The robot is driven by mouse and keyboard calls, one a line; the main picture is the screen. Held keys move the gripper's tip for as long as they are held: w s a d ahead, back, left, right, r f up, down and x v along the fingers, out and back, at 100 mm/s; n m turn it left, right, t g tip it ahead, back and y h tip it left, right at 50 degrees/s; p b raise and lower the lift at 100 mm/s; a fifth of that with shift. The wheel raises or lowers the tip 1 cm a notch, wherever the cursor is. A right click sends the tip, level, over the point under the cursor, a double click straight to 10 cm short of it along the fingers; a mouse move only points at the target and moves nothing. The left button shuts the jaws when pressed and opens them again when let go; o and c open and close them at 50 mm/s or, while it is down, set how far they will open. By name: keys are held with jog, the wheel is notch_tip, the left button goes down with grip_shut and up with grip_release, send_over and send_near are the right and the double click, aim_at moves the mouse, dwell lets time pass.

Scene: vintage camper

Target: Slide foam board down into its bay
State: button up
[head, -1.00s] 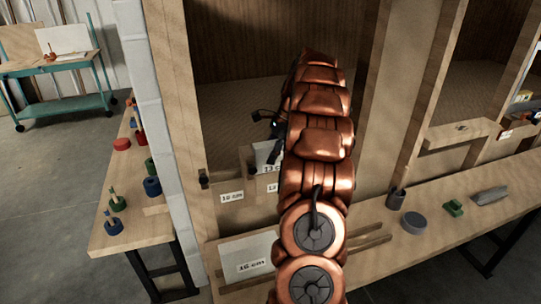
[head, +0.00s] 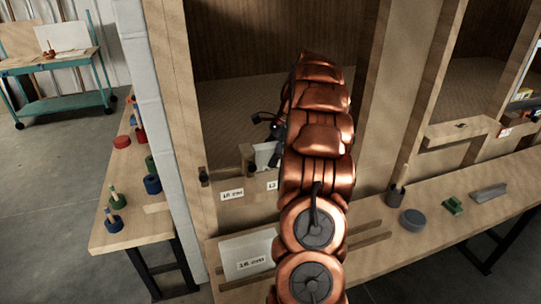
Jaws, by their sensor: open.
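A white foam board (head: 265,155) stands upright in the wooden slot front at the cabinet opening, partly hidden by my arm. Its lower part is out of sight behind the wood, so how deep it sits cannot be told. My gripper (head: 268,124), dark and small in the head view, is open just above this board's top edge; a gap or contact between them is unclear. A wooden front strip below bears small white labels, one reading about 18 cm (head: 231,195). Another white board (head: 247,254) with a centimetre label leans in the lower rack, its right side behind my arm.
A bench (head: 450,225) on the right holds a dark cup (head: 396,196), a grey round puck (head: 412,222), a green block (head: 452,206) and a grey bar (head: 489,192). A white post (head: 160,120) stands left of the cabinet. A side table holds coloured pegged pieces.

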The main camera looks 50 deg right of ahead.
aim_at(275, 144)
jog(key=shift+b+v, duration=0.95)
jog(key=shift+v, duration=2.5)
jog(key=p+v, duration=0.5)
jog(key=shift+r, duration=0.2)
